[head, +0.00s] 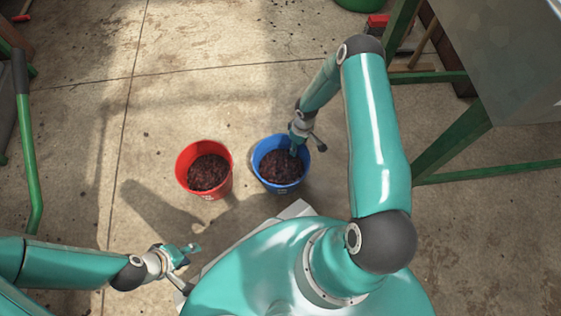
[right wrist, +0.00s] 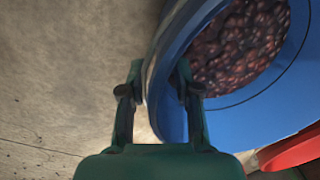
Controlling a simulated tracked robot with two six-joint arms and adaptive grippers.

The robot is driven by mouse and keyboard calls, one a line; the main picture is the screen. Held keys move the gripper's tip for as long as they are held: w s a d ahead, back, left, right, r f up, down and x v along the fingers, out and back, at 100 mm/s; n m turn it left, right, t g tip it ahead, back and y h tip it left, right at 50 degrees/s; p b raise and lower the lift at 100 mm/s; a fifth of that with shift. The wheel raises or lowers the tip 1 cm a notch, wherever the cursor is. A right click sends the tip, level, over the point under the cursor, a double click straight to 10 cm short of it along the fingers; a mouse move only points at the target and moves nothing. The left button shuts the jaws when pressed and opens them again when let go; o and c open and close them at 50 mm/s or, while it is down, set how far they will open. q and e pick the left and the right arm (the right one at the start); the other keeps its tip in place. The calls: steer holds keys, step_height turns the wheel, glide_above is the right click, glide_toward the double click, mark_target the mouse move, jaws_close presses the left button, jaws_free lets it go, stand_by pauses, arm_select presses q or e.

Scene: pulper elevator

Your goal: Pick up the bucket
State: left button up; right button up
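A blue bucket (head: 258,163) filled with dark red berry-like material stands on the concrete floor, right of a similar red bucket (head: 225,178). My right gripper (head: 306,147) is at the blue bucket's back right rim. In the right wrist view, its two fingers (right wrist: 158,90) straddle the rim of the blue bucket (right wrist: 240,125), one outside and one inside. They look spread apart; whether either touches the wall is unclear. My left gripper (head: 192,267) is open and empty over the floor at the lower left, away from both buckets.
A green-legged metal frame (head: 455,143) with a grey hopper (head: 510,60) stands at the right. A green handle or rail (head: 27,150) is at the left edge. Red and green objects sit at the top right. Floor behind and left of the buckets is clear.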

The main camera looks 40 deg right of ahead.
step_height(320, 180, down, 3)
steer(key=shift+a+r+b, duration=0.15)
steer(key=shift+b, duration=0.2)
jaws_close()
steer(key=shift+r, duration=0.1)
